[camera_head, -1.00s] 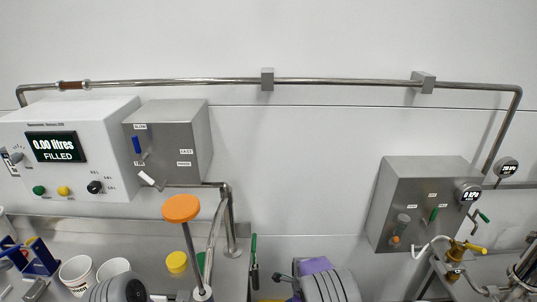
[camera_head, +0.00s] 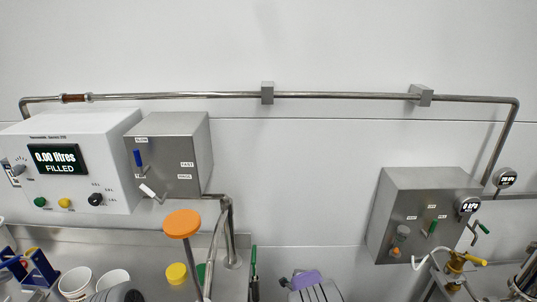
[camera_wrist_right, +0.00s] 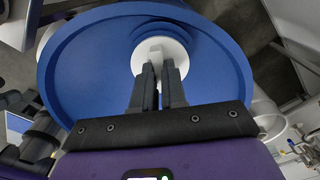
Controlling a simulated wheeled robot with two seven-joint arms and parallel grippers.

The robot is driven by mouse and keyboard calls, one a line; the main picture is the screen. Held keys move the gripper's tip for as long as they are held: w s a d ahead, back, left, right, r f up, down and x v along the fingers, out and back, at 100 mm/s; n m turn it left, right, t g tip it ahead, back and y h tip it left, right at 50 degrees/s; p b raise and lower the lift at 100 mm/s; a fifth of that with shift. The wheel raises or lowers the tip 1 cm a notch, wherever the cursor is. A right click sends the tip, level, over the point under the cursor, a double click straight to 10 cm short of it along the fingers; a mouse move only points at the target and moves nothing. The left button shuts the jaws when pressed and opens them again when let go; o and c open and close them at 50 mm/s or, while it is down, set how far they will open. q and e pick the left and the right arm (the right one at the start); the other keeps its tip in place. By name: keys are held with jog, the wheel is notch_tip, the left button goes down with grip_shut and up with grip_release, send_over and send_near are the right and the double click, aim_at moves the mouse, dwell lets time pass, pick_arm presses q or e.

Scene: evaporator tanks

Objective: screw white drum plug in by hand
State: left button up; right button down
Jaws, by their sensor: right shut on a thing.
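In the right wrist view a blue drum (camera_wrist_right: 90,65) fills much of the picture, seen onto its round top with a raised rim. The white drum plug (camera_wrist_right: 172,34) sits at an opening near the rim, upper middle. My right gripper (camera_wrist_right: 158,72) is shut on the plug's raised white grip. The fingers hide part of the plug, and I cannot tell how deep its thread sits. The drum and plug do not show in the head view. My left gripper is not in view.
In the head view a control box (camera_head: 80,160) reads "0.00 litres FILLED". An orange-topped post (camera_head: 182,224), a yellow lid (camera_head: 176,273) and white tubs (camera_head: 76,282) are at the steel bench. A grey valve box (camera_head: 420,215) and pipework stand right.

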jog(key=shift+m+p, duration=0.35)
jog(key=shift+m, duration=1.05)
jog(key=c, duration=1.6)
grip_release()
jog(key=shift+m, duration=0.3)
jog(key=o, duration=0.5)
jog(key=shift+r+p, duration=2.45)
jog(key=shift+r, duration=0.55)
